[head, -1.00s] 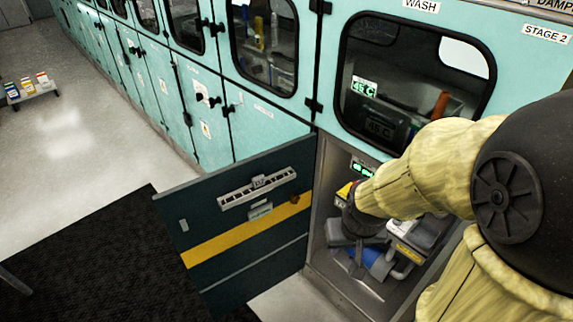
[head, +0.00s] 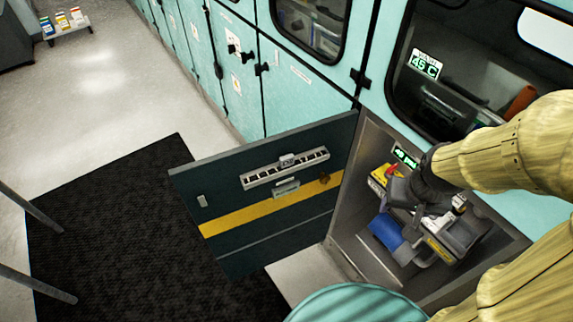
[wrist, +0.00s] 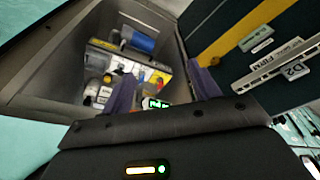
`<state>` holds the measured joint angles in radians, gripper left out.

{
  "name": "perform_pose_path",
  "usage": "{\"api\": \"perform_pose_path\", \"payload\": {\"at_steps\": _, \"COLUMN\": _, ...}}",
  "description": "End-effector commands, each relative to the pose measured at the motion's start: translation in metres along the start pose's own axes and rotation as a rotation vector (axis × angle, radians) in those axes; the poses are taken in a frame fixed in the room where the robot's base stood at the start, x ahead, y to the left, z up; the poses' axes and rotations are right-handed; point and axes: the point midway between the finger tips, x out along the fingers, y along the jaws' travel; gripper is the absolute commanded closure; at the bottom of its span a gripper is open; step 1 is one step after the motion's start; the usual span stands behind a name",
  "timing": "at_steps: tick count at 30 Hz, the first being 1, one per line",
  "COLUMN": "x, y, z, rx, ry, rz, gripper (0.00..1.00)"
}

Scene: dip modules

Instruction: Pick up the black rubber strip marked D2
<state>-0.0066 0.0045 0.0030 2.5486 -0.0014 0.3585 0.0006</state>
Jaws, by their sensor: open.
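A tag reading D2 (wrist: 295,70) shows in the wrist view at the right, on a pale slotted rail (wrist: 268,68) fixed to the inside of the open dark door. The same rail (head: 285,169) shows in the head view on the door's upper part. I cannot clearly make out a separate black rubber strip. My gripper (head: 425,208) is over the mouth of the open cabinet bay, to the right of the door and apart from the rail. In the wrist view its two fingers (wrist: 164,85) stand apart with nothing visibly held between them.
The open door (head: 235,225) with a yellow stripe stands left of the bay. The bay (head: 365,262) holds a blue cylinder (head: 389,236), a yellow box (head: 378,178) and bottles. A teal round thing (head: 350,305) is at the bottom. A black mat (head: 130,220) covers clear floor at left.

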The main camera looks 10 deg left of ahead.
Motion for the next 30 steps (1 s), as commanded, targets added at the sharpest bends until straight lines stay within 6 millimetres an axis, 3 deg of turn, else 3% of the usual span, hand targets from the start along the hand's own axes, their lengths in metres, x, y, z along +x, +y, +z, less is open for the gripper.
{"api": "perform_pose_path", "payload": {"at_steps": 4, "x": -0.008, "y": -0.022, "z": -0.028, "rx": -0.077, "ry": -0.01, "rz": -0.013, "gripper": 0.38}}
{"api": "perform_pose_path", "payload": {"at_steps": 7, "x": -0.017, "y": -0.055, "z": -0.058, "rx": -0.176, "ry": -0.026, "rz": -0.031, "gripper": 0.38}}
{"api": "perform_pose_path", "payload": {"at_steps": 12, "x": -0.038, "y": -0.141, "z": -0.104, "rx": -0.381, "ry": -0.058, "rz": -0.067, "gripper": 0.38}}
{"api": "perform_pose_path", "payload": {"at_steps": 15, "x": -0.052, "y": -0.194, "z": -0.12, "rx": -0.491, "ry": -0.077, "rz": -0.087, "gripper": 0.38}}
{"api": "perform_pose_path", "payload": {"at_steps": 19, "x": -0.066, "y": -0.249, "z": -0.129, "rx": -0.596, "ry": -0.095, "rz": -0.106, "gripper": 0.38}}
{"api": "perform_pose_path", "payload": {"at_steps": 21, "x": -0.071, "y": -0.267, "z": -0.129, "rx": -0.629, "ry": -0.102, "rz": -0.112, "gripper": 0.38}}
{"api": "perform_pose_path", "payload": {"at_steps": 24, "x": -0.074, "y": -0.278, "z": -0.13, "rx": -0.648, "ry": -0.105, "rz": -0.116, "gripper": 0.38}}
{"api": "perform_pose_path", "payload": {"at_steps": 30, "x": -0.074, "y": -0.278, "z": -0.129, "rx": -0.649, "ry": -0.106, "rz": -0.115, "gripper": 0.38}}
